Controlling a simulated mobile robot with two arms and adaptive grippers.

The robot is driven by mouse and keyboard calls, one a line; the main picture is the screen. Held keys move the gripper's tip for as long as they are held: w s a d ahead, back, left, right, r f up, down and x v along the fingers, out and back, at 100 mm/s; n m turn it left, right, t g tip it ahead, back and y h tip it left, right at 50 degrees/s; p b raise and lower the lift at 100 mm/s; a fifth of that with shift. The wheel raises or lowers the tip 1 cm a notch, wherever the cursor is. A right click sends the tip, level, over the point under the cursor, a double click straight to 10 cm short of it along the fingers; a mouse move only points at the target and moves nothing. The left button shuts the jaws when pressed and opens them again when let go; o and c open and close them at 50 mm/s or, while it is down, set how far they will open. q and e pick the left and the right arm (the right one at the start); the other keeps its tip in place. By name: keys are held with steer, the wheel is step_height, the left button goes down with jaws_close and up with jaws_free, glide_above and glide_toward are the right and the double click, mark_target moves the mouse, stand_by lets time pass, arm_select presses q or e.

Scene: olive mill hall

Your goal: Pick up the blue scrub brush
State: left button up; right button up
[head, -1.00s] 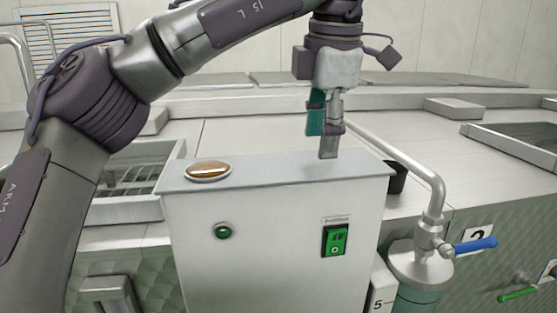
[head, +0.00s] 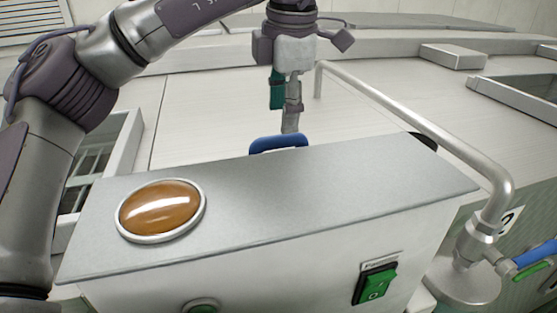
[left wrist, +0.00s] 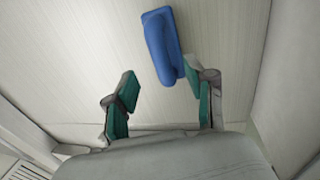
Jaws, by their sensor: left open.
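The blue scrub brush (head: 278,143) lies on the pale surface behind the grey-topped box. In the head view only its blue upper part shows; the box hides the rest. My left gripper (head: 285,115) is just above it, pointing down. In the left wrist view the brush (left wrist: 163,47) shows at the top middle, beyond the fingertips and slanting toward the right finger. The left gripper (left wrist: 163,92) is open there, with nothing between its teal-padded fingers. I cannot tell whether the right finger touches the brush. My right gripper is not in view.
The white box with a grey lid (head: 300,195) stands in front, with an amber oval lamp (head: 160,209) and a green switch (head: 375,284). A metal pipe (head: 420,115) bends down on the right. A basin (head: 115,150) is at the left.

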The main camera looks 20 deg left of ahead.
mark_target(277, 136)
arm_select(q)
steer(key=shift+w+a+f, duration=0.15)
steer(key=shift+f, duration=0.4)
steer(key=shift+w+a+f, duration=0.1)
steer(key=shift+f, duration=0.4)
steer(key=f+p, duration=0.1)
steer(key=f, duration=0.1)
steer(key=a+f+p, duration=0.1)
steer(key=f, duration=0.1)
steer(key=shift+w+f, duration=0.1)
steer(key=shift+f, duration=0.25)
steer(key=shift+d, duration=0.1)
steer(key=shift+c, duration=1.9)
jaws_close()
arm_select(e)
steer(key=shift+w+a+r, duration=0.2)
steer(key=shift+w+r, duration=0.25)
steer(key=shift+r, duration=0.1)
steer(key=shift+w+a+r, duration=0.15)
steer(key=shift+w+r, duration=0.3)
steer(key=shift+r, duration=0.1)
